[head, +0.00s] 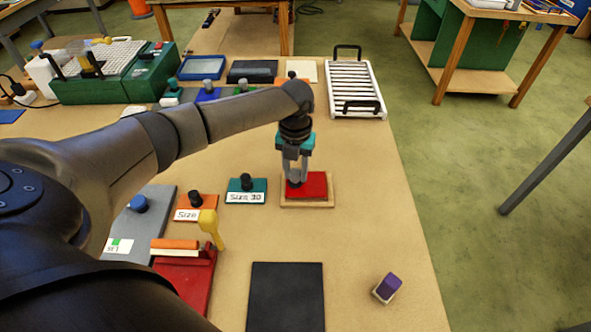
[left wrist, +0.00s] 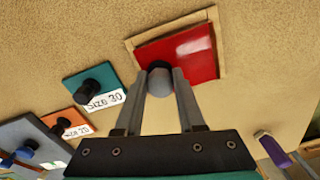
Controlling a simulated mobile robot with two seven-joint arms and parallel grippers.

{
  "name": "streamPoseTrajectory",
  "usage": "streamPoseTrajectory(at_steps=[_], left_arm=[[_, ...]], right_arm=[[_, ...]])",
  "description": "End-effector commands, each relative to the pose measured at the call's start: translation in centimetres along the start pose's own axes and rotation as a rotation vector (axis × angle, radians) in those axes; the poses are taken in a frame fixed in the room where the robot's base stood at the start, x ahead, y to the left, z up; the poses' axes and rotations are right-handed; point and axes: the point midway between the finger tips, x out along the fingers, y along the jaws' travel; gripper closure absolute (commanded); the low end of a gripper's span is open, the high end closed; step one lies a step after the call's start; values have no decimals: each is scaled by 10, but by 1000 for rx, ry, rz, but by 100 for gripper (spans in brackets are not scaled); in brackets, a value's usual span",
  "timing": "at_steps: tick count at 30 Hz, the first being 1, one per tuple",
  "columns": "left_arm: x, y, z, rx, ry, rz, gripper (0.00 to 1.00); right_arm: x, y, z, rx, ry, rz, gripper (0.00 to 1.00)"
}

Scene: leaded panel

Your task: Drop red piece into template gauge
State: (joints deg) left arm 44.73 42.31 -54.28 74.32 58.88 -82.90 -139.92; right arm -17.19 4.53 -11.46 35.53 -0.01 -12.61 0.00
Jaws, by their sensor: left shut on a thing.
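The red piece (head: 317,186) is a flat square plate with a dark round knob; it also shows in the left wrist view (left wrist: 192,55). It lies over or within the tan template gauge (head: 306,204), whose rim shows along the top and right in the left wrist view (left wrist: 172,25). My left gripper (head: 295,180) points down and is shut on the knob (left wrist: 159,68) of the red piece. The fingers and knob hide part of the plate. I cannot tell whether the plate sits fully down inside the rim. My right gripper is not in view.
A teal plate (head: 246,197) labelled Size 30 and an orange plate (head: 195,214) lie left of the gauge. A black mat (head: 286,297) and a purple-topped block (head: 387,287) lie in front. A white rack (head: 356,92) stands behind. The table right of the gauge is clear.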

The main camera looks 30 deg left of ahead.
Motion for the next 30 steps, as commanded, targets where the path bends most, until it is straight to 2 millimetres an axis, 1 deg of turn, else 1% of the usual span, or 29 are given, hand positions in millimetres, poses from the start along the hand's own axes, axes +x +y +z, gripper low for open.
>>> streamPoseTrajectory(at_steps=[13, 23, 30], left_arm=[[-1, -1, 0, 1, -2, -1, 100], [0, -1, 0, 0, -1, -1, 100], [6, 0, 0, 0, -1, -1, 100]], right_arm=[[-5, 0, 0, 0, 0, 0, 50], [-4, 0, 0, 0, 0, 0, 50], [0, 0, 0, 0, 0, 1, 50]])
